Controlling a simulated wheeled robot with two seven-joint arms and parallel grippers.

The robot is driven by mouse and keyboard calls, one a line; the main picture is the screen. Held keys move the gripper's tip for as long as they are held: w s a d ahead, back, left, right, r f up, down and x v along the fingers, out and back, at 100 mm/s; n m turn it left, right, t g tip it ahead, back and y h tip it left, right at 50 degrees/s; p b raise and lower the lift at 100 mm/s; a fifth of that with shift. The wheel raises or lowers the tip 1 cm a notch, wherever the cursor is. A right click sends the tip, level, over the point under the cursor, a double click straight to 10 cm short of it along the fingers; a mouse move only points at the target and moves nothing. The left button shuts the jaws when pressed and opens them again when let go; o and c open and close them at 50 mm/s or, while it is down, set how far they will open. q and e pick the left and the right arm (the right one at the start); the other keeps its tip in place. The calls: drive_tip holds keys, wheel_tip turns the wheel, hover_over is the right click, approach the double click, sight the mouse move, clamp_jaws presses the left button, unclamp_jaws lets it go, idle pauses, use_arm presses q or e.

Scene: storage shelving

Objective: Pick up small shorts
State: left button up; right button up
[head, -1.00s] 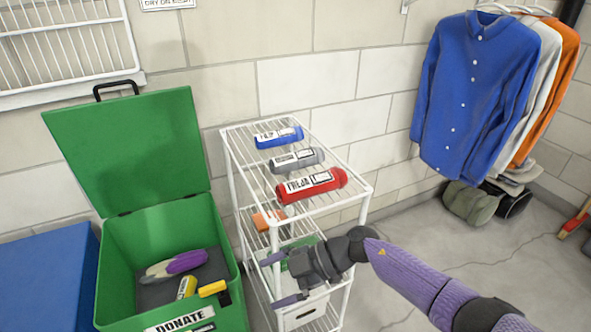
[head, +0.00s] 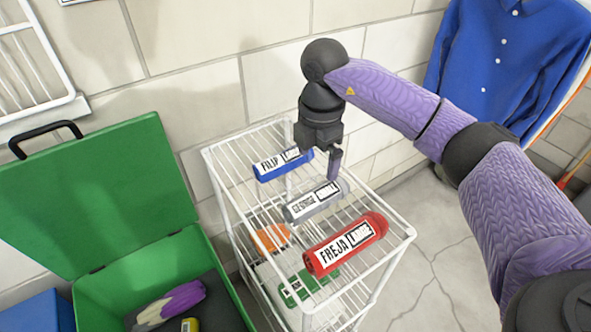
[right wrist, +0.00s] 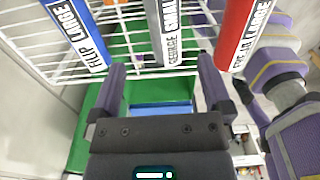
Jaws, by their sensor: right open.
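A grey roll (head: 315,201) labelled GEORGE SMALL lies on the white wire top shelf (head: 384,249), between a blue roll (head: 284,164) labelled LARGE and a red roll (head: 347,245) labelled FREJA LARGE. In the right wrist view my right gripper (right wrist: 162,78) is open and empty. The grey roll (right wrist: 170,30) lies ahead between the lines of its fingers; contact does not show.
A green bin (head: 110,195) with its lid up stands left of the rack and holds a purple and grey item (head: 172,304). Lower shelves hold an orange item (head: 270,237) and a green item (head: 306,284). A blue shirt (head: 507,60) hangs at the right.

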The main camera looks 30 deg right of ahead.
sight(316, 192)
drive_tip(key=shift+w+f, duration=0.15)
drive_tip(key=shift+w, duration=0.1)
drive_tip(key=f+b, duration=0.1)
drive_tip(key=f, duration=0.2)
drive_tip(key=f+b, duration=0.2)
drive_tip(key=f, duration=0.1)
drive_tip(key=s+f+b, duration=0.1)
drive_tip(key=f, duration=0.2)
drive_tip(key=shift+f+b, duration=0.1)
drive_tip(key=shift+b, duration=0.2)
drive_tip(key=shift+f, duration=0.3)
drive_tip(key=shift+r, duration=0.2)
drive_tip(key=shift+c, duration=1.3)
drive_tip(key=c, duration=1)
use_arm(q)
drive_tip(key=shift+g, duration=0.4)
drive_tip(key=f, duration=0.1)
drive_tip(key=s+f, duration=0.2)
drive_tip(key=f, duration=0.1)
drive_tip(key=shift+f, duration=0.1)
use_arm(e)
drive_tip(key=shift+o, duration=0.2)
